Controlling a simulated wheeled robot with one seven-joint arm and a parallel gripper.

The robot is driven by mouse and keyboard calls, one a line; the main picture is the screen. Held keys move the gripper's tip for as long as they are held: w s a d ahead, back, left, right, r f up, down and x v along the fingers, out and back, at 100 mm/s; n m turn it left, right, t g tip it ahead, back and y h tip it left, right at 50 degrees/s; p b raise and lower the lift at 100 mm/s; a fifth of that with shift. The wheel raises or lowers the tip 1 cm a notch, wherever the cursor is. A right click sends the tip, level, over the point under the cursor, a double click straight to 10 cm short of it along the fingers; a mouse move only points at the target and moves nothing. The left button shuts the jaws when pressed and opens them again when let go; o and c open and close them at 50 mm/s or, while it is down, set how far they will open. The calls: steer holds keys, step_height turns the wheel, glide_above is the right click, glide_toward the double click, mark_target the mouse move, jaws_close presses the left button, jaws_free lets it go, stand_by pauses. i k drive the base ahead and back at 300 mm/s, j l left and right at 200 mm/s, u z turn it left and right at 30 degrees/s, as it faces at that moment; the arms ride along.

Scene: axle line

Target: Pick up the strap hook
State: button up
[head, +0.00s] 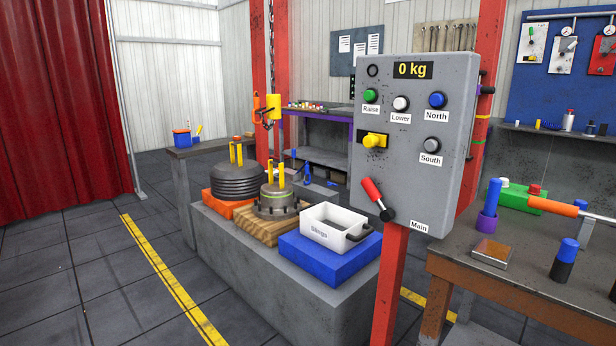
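I cannot make out with certainty which thing is the strap hook. A yellow hoist block (274,107) hangs on a chain, with a small dark hook shape (268,124) under it and an orange piece (257,107) at its left. A white box (322,234) labelled "Slings" stands on a blue block (330,263); its inside shows little and I see no hook in it. My gripper is not in view.
A grey control panel (405,185) on a red post stands in front, reading 0 kg. Weights with yellow straps (237,180) sit on a grey plinth (230,255). A brown workbench (520,275) with tools is at right. Floor (80,280) at left is clear.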

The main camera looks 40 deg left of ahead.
mark_target(306, 167)
steer(key=u, duration=1.2)
steer(key=i+j+u, duration=0.75)
steer(key=i, duration=0.2)
steer(key=i+j+u, duration=0.15)
steer(key=i+u, duration=0.2)
steer(key=i, duration=0.15)
steer(key=i+u, duration=0.35)
steer(key=i, duration=0.2)
steer(key=i+j, duration=0.1)
steer(key=i, duration=1.8)
steer(key=i+l+z, duration=0.15)
steer(key=i+z, duration=0.2)
steer(key=i, duration=0.3)
steer(key=i+z, duration=0.3)
steer(key=i, duration=0.35)
steer(key=i+j+z, duration=0.15)
steer(key=i+z, duration=0.2)
steer(key=i, duration=0.25)
steer(key=i+u, duration=0.25)
steer(key=i, duration=0.35)
steer(key=i+l+u, duration=0.1)
steer(key=i+u, duration=0.15)
steer(key=i, duration=0.4)
steer(key=i+l+u, duration=0.25)
steer(key=i, duration=0.35)
